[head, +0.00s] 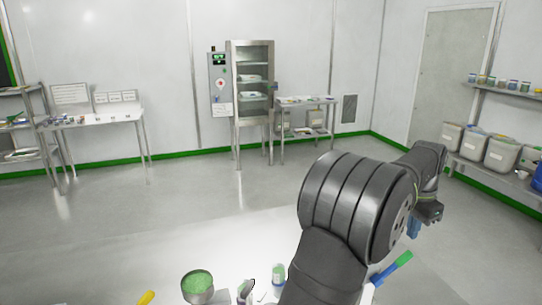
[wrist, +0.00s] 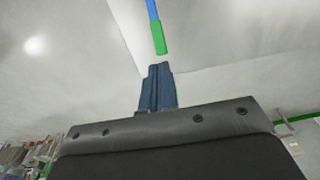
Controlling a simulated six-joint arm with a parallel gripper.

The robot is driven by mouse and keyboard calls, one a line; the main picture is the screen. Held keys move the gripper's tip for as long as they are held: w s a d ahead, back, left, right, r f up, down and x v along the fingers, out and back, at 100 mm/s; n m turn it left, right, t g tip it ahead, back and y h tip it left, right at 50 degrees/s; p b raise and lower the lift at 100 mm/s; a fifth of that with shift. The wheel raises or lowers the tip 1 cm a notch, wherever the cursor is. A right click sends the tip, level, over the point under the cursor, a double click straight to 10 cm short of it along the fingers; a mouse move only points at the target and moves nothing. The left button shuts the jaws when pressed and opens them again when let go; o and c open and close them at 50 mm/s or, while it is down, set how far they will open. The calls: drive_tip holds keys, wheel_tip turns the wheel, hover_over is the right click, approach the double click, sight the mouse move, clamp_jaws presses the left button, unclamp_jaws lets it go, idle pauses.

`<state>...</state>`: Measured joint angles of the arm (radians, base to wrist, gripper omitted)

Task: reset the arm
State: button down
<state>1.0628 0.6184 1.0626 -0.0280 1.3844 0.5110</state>
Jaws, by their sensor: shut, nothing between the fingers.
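My gripper (wrist: 157,70) shows in the wrist view with its blue fingers together and nothing between them. In the head view my gripper (head: 414,230) is partly hidden behind the dark wrist of my arm, at the right above the floor side of the bench. My arm rises from the bottom and bends to the right. A blue and green stick-like tool (head: 393,267) shows just below the gripper in the head view. It also shows beyond the fingertips in the wrist view (wrist: 160,37), apart from them.
On the pale bench (head: 225,240) are a bowl of green material (head: 198,287), a green-topped container (head: 279,278) and a yellow handle (head: 146,298). A glass-shelved cabinet (head: 252,95), a side table (head: 95,118) and bins (head: 499,153) stand far off. The floor between is clear.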

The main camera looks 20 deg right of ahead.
drive_tip(key=f, duration=0.5)
drive_tip(key=shift+d, duration=0.35)
drive_tip(key=c, duration=0.9)
unclamp_jaws()
drive_tip(key=shift+a, duration=0.1)
drive_tip(key=o, duration=0.7)
drive_tip(key=a, duration=0.1)
drive_tip(key=w+a+r, duration=0.1)
drive_tip(key=w, duration=0.1)
drive_tip(key=shift+w+a+r, duration=0.1)
drive_tip(key=shift+a+r, duration=0.15)
drive_tip(key=shift+a, duration=0.15)
drive_tip(key=shift+o, duration=1)
drive_tip(key=w+a+r+h, duration=0.1)
drive_tip(key=w+a+r, duration=0.2)
drive_tip(key=a, duration=0.4)
drive_tip(key=shift+w+g, duration=0.3)
drive_tip(key=w+a+r+h, duration=0.1)
drive_tip(key=a+r, duration=0.1)
drive_tip(key=a, duration=0.4)
drive_tip(key=w+a+r+h, duration=0.2)
drive_tip(key=a, duration=0.5)
drive_tip(key=x, duration=1)
